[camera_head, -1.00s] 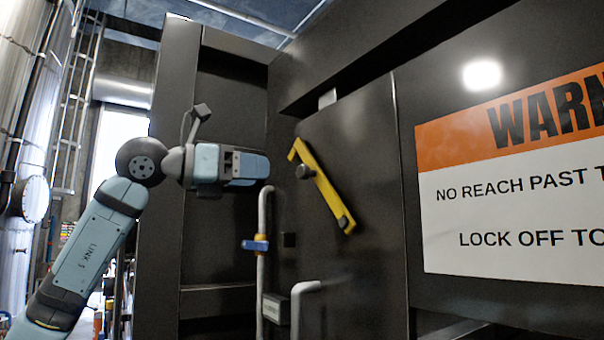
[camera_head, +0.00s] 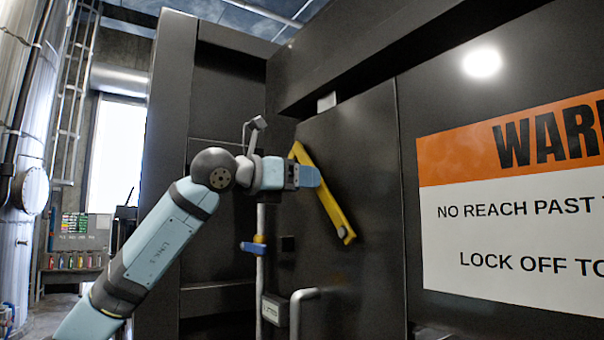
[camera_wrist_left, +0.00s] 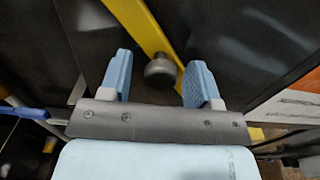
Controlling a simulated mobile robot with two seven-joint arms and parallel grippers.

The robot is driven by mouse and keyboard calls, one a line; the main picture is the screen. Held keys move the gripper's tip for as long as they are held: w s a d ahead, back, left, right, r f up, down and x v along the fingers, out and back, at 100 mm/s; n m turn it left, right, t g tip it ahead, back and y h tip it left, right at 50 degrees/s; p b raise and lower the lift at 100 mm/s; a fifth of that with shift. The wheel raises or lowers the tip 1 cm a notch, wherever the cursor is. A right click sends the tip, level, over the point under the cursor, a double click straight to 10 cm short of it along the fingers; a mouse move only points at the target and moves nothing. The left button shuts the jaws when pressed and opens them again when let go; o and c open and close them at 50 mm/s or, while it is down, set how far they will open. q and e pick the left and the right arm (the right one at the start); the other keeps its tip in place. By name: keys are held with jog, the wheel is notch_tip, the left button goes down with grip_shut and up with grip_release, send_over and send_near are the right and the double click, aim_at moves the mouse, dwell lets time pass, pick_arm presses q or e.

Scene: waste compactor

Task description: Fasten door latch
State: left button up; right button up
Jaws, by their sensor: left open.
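The yellow door latch (camera_head: 333,208) is a bar lying tilted on the dark compactor door (camera_head: 365,150), its upper end to the left and its lower end to the right. My left gripper (camera_head: 312,177) is open in front of the latch's upper half and covers part of it in the head view. In the left wrist view the latch's dark round knob (camera_wrist_left: 160,70) sits between the two blue fingers of the left gripper (camera_wrist_left: 160,85), with the yellow bar (camera_wrist_left: 146,30) behind it. I cannot tell whether the fingers touch the knob. My right gripper is not in view.
A large warning sign (camera_head: 515,195) is on the dark panel to the right. A grey pipe (camera_head: 303,300) and a blue-handled valve (camera_head: 254,247) are below the gripper. A dark frame (camera_head: 228,100) stands behind the arm.

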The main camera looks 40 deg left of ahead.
pick_arm(q)
jog(key=shift+w, duration=0.2)
grip_shut()
jog(key=shift+f, duration=0.1)
